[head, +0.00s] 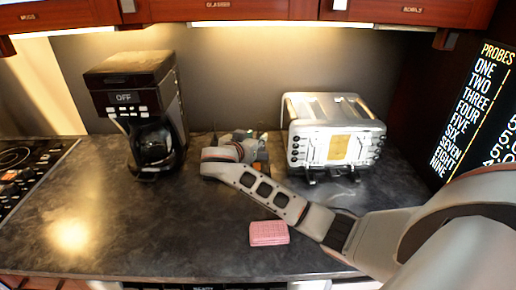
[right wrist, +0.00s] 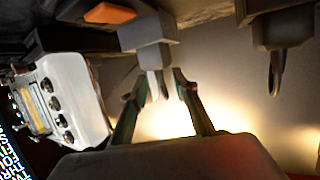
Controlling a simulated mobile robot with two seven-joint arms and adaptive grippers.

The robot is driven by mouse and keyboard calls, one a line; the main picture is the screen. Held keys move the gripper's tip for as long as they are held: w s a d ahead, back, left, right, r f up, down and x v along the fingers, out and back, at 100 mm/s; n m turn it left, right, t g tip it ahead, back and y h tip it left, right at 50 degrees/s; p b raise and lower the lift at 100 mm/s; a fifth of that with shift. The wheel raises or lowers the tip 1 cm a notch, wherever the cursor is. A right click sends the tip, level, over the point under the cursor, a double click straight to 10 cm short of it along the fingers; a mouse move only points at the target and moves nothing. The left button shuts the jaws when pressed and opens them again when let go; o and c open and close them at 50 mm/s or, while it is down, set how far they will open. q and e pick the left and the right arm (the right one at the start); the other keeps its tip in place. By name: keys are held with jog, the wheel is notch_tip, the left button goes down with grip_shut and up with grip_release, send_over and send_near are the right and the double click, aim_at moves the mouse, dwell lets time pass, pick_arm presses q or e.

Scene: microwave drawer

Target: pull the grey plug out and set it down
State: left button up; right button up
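In the right wrist view a grey plug (right wrist: 150,42) with a boxy body and a thin pale tapering end shows between my fingertips. My right gripper (right wrist: 156,82) is open, one finger on each side of the tapering end, with a gap visible on both sides. In the head view my right gripper (head: 243,140) reaches over the counter between the coffee maker and the toaster, and its hand hides most of the plug area. My left gripper is not in view.
A toaster (head: 338,140) stands right and a coffee maker (head: 140,110) left. A pink block (head: 269,233) lies in front. The counter's front left (head: 120,235) is clear.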

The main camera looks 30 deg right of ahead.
jog(key=x, duration=0.2)
jog(key=shift+w+d+f, duration=0.1)
jog(key=shift+w+d, duration=0.05)
jog(key=shift+d, duration=0.1)
grip_shut()
jog(key=shift+f, duration=0.1)
jog(key=shift+a, duration=0.1)
